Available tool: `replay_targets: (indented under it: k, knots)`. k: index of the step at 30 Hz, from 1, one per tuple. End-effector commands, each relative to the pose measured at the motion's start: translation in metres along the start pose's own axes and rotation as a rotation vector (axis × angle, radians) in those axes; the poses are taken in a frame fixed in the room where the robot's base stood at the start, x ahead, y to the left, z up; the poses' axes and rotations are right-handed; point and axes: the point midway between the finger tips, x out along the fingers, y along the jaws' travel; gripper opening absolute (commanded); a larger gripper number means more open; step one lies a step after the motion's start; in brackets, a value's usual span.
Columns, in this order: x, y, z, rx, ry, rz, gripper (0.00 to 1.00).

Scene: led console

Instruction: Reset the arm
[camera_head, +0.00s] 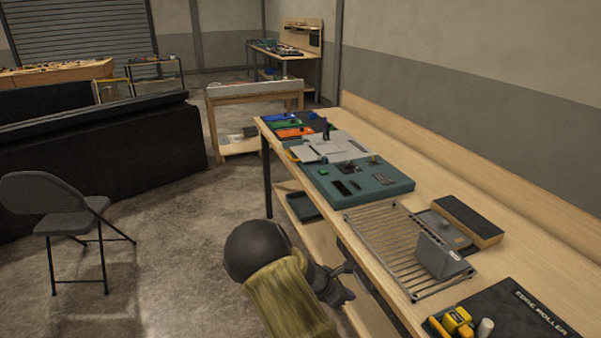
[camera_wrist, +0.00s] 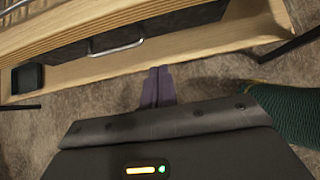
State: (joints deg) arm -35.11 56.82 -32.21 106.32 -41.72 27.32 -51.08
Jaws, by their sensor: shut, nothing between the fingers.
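My gripper (camera_wrist: 158,86) shows in the wrist view with its two purple-grey fingers together and nothing between them. It points toward the wooden front edge of the workbench, above the concrete floor. In the head view my arm is folded low at the bottom centre, and my gripper (camera_head: 341,289) is beside the bench's left edge, clear of the things on top. The green console (camera_head: 385,187) lies on the bench with dark slots and small parts on it, beyond my gripper.
A wire rack (camera_head: 385,250) with a grey block (camera_head: 442,257) stands on the bench's near part. A dark mat (camera_head: 515,312) holds a yellow tool (camera_head: 457,318). A folding chair (camera_head: 58,205) stands at the left. The floor (camera_head: 185,240) between chair and bench is open.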

Motion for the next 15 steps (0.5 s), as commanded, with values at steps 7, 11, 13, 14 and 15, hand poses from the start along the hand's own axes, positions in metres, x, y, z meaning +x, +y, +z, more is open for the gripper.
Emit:
replay_targets:
  k: [7,11,13,14,15]
  knots:
    - [-0.019,-0.036,0.012,0.318,0.160,-0.071,0.00]
    - [-0.040,-0.062,0.018,0.567,0.276,-0.133,0.00]
    - [-0.052,-0.075,0.021,0.699,0.333,-0.168,0.00]
    - [-0.058,-0.081,0.023,0.753,0.356,-0.182,0.00]
    - [-0.066,-0.088,0.025,0.826,0.385,-0.203,0.00]
